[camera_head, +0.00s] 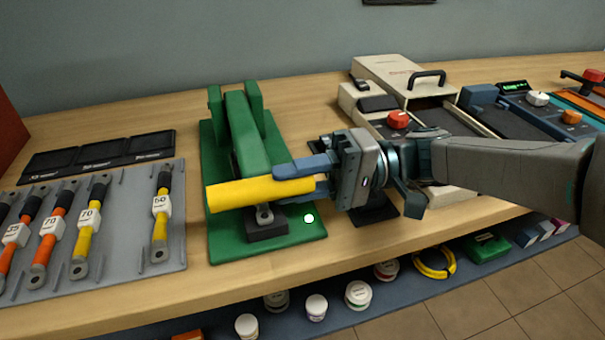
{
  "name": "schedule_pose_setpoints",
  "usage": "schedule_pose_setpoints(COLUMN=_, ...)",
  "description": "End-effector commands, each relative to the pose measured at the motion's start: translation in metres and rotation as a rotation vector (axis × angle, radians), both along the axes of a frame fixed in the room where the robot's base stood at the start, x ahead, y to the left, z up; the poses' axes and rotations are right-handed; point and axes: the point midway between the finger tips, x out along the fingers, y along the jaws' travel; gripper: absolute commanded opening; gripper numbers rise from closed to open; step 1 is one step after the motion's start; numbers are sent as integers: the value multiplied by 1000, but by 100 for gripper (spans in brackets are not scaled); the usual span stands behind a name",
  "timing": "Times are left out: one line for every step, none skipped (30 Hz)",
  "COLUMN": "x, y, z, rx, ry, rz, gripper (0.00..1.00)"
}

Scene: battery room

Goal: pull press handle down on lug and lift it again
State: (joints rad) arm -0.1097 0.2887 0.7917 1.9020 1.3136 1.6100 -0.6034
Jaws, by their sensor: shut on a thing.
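The green press (215,150) stands on the wooden bench, left of the middle of the view. Its lever (247,140) reaches forward and ends in a yellow crossbar handle (245,193). The handle is low, just above the lug (264,215), which sits on a dark block (266,232) on the press base. My gripper (300,178) comes in from the right and is shut on the right end of the yellow handle. The handle hides part of the lug's rear, so I cannot tell whether the press touches it.
A grey board (120,215) with several orange and yellow cables lies left of the press, with black trays (97,155) behind it. A beige machine (400,85) stands right, behind my arm. White tubs (358,294) sit on the lower shelf. The bench's front edge is close.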

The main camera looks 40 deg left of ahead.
Motion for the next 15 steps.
schedule_pose_setpoints(x=0, y=0, z=-5, rx=-5, ry=1, rz=0, gripper=0)
schedule_pose_setpoints(x=0, y=0, z=-5, rx=-5, ry=1, rz=0, gripper=0)
schedule_pose_setpoints(x=0, y=0, z=-5, rx=-7, ry=0, rz=0, gripper=0)
schedule_pose_setpoints(x=0, y=0, z=-6, rx=-7, ry=0, rz=0, gripper=0)
schedule_pose_setpoints(x=0, y=0, z=-6, rx=-7, ry=0, rz=0, gripper=0)
schedule_pose_setpoints(x=0, y=0, z=-6, rx=-7, ry=0, rz=-1, gripper=0)
schedule_pose_setpoints(x=0, y=0, z=-6, rx=-8, ry=0, rz=-1, gripper=0)
schedule_pose_setpoints(x=0, y=-1, z=-6, rx=-8, ry=0, rz=-1, gripper=0)
schedule_pose_setpoints(x=0, y=-1, z=-7, rx=-9, ry=-1, rz=-1, gripper=0)
schedule_pose_setpoints(x=0, y=-1, z=-7, rx=-9, ry=0, rz=-1, gripper=0)
schedule_pose_setpoints(x=0, y=-1, z=-7, rx=-9, ry=0, rz=-1, gripper=0)
schedule_pose_setpoints(x=0, y=-1, z=-8, rx=-10, ry=-1, rz=-1, gripper=0)
schedule_pose_setpoints(x=0, y=-1, z=-8, rx=-11, ry=-1, rz=-2, gripper=39)
schedule_pose_setpoints(x=1, y=-1, z=-8, rx=-10, ry=-1, rz=-2, gripper=48)
schedule_pose_setpoints(x=1, y=-1, z=-7, rx=-9, ry=0, rz=-2, gripper=52)
